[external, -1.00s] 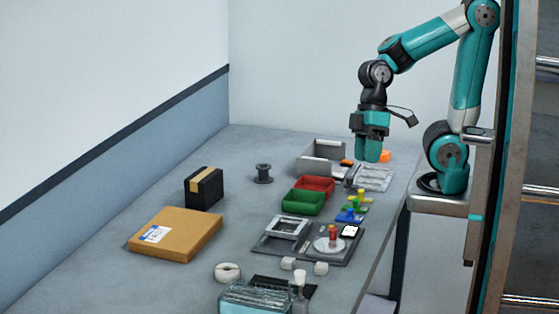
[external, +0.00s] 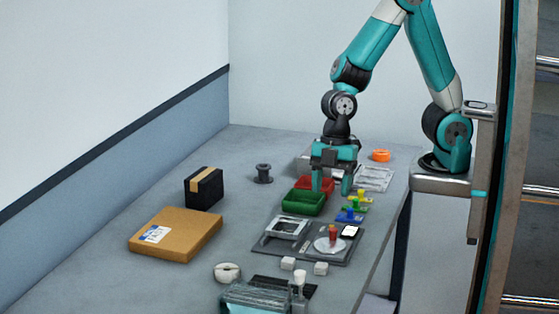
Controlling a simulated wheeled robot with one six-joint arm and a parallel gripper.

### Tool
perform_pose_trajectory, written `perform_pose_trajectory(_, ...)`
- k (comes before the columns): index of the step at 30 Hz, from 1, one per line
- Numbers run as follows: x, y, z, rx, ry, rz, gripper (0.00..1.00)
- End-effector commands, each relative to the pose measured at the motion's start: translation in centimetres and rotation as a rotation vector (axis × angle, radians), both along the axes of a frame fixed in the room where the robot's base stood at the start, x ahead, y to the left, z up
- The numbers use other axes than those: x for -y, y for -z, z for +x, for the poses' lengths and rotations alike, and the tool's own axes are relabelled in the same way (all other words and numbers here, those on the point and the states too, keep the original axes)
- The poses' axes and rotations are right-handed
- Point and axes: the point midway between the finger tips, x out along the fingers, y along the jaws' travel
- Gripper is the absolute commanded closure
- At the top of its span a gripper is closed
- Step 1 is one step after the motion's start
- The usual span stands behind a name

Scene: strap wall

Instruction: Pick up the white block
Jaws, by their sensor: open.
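Two small white blocks sit close together on the grey table: a left one (external: 287,263) and a right one (external: 321,268), just in front of a dark grey tray. I cannot tell which of them the task means. My gripper (external: 332,187) points down with its fingers apart and nothing visible between them. It appears over or beside the red bin, farther back on the table than the blocks. Its height above the table is hard to judge. It partly hides the red bin and the grey holder behind.
The dark tray (external: 268,246) holds a white frame and a round plate with a red knob. A green bin (external: 303,202), red bin (external: 318,183) and coloured pegs (external: 350,214) stand behind. A white-topped bottle (external: 300,290) and clear box are in front. Left of the blocks is a white roll (external: 227,272).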

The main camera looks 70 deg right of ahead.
Motion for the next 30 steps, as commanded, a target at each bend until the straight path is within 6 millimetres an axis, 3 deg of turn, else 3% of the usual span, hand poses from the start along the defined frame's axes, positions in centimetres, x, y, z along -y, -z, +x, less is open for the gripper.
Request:
perform_pose_trajectory(5, -0.7, 2.2, 0.1, 0.014, -0.059, -0.012, 0.4)
perform_pose_trajectory(18, -3.0, 10.6, 0.1, 0.013, -0.057, -0.011, 0.4)
perform_pose_trajectory(30, -3.8, 13.7, 0.1, 0.014, -0.054, -0.011, 0.4)
